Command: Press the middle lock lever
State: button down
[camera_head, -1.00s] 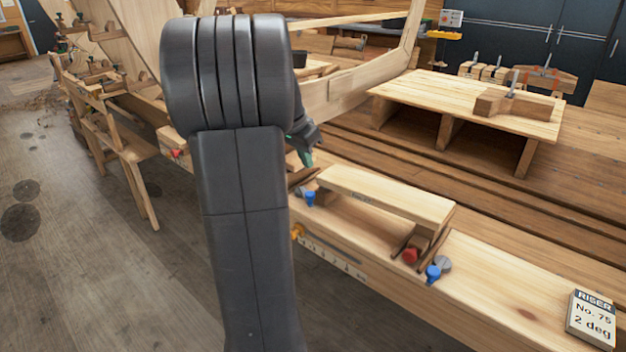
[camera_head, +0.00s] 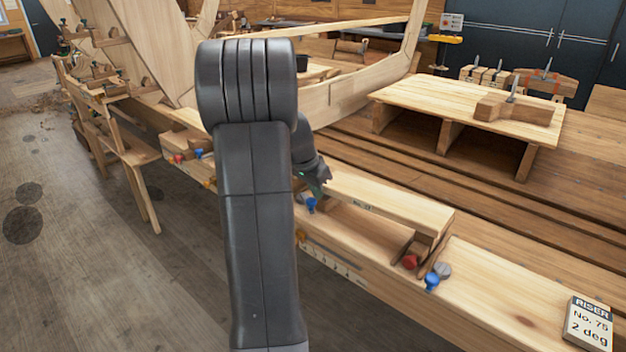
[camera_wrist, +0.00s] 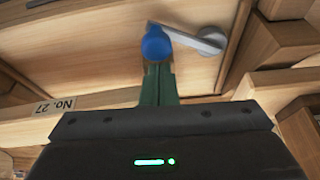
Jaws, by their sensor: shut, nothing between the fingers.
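A lock lever with a blue knob (camera_head: 310,204) sits at the left end of a raised wooden piece on the long plank, between the other blue knobs. In the wrist view its blue knob (camera_wrist: 156,43) and grey lever arm (camera_wrist: 205,42) are clear; the arm runs right from the knob. My gripper (camera_head: 320,192) is shut and empty, just above and beside this knob. In the wrist view its green fingertips (camera_wrist: 158,68) reach the knob's edge. I cannot tell whether they touch it.
Another blue knob (camera_head: 432,282) and a red knob (camera_head: 410,262) sit at the plank's right part. Another blue knob (camera_head: 199,153) and a red knob (camera_head: 179,159) lie left, past my arm. A "No. 27" label (camera_wrist: 56,105) and a riser card (camera_head: 589,322) show.

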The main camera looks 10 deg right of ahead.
jog(key=shift+f, duration=0.2)
dwell(0.4)
jog(key=shift+s+a+m+b, duration=0.15)
jog(key=shift+a+m+b, duration=0.2)
jog(key=shift+m+b, duration=0.3)
jog(key=shift+a+f+m+g+h+b, duration=0.15)
jog(key=shift+a+m+g+h+b, duration=0.2)
jog(key=shift+m+b, duration=0.35)
jog(key=a+m+g+b, duration=0.1)
jog(key=a+m, duration=0.1)
jog(key=m, duration=0.1)
jog(key=shift+a+b, duration=0.15)
jog(key=shift+b, duration=0.15)
jog(key=shift+w+a+m+g, duration=0.3)
jog(key=shift+a+m, duration=0.3)
jog(key=shift+m, duration=0.3)
jog(key=shift+w+a+m+g, duration=0.15)
jog(key=shift+a+m+g, duration=0.2)
jog(key=shift+a+m, duration=0.35)
jog(key=shift+w+a+m+g, duration=0.3)
jog(key=shift+a+m, duration=0.15)
jog(key=shift+m, duration=0.6)
